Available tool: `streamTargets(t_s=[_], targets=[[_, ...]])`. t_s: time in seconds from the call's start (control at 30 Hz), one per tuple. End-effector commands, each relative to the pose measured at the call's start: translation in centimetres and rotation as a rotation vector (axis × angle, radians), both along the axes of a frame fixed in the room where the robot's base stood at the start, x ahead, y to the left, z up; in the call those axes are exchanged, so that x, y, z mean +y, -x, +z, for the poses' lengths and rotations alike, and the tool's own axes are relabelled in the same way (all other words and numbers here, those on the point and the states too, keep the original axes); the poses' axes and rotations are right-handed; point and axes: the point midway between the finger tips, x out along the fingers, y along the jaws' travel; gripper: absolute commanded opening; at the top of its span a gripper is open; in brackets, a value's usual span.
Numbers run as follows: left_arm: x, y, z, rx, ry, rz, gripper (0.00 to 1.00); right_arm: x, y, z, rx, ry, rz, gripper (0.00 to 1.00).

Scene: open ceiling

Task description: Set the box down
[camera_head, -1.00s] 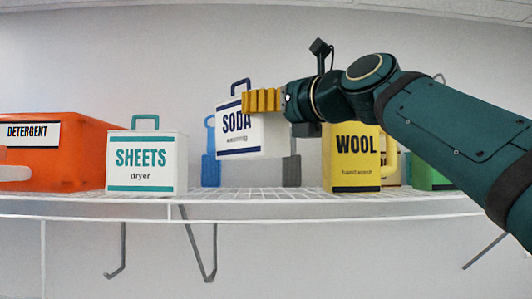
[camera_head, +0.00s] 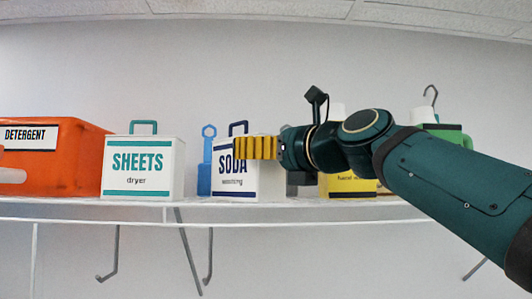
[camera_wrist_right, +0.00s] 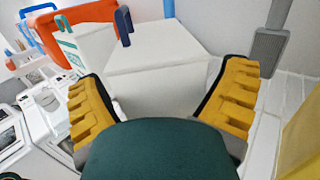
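The white SODA box (camera_head: 224,180) with a dark blue handle stands upright on the wire shelf (camera_head: 60,211). It sits right of the white SHEETS box (camera_head: 141,166) in the head view. My right gripper (camera_wrist_right: 168,88) has its yellow fingers spread on either side of the SODA box (camera_wrist_right: 155,58) in the right wrist view, with slim gaps at the fingertips. In the head view one finger of the right gripper (camera_head: 256,148) hides part of the label. My left gripper is not in view.
An orange DETERGENT jug (camera_head: 75,165) stands at the left. A blue item (camera_head: 205,168) is behind the SODA box. The yellow WOOL container (camera_head: 345,187) and a green container (camera_head: 448,137) are to the right, partly behind my arm.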

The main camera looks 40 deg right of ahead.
Motion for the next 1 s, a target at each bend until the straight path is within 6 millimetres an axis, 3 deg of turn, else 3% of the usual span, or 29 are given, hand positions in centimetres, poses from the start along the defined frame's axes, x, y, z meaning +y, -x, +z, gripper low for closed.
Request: streamTargets(t_s=[0.37, 0.8, 1.0], targets=[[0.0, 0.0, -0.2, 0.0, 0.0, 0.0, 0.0, 0.0, 0.6, 0.1, -0.004, -0.001, -0.002, 1.0], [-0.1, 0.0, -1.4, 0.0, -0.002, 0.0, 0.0, -1.0, 8.5, -0.3, -0.007, 0.0, -0.001, 1.0], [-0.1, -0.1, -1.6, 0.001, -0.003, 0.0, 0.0, -1.3, 11.1, -0.5, -0.004, 0.0, 0.0, 1.0]])
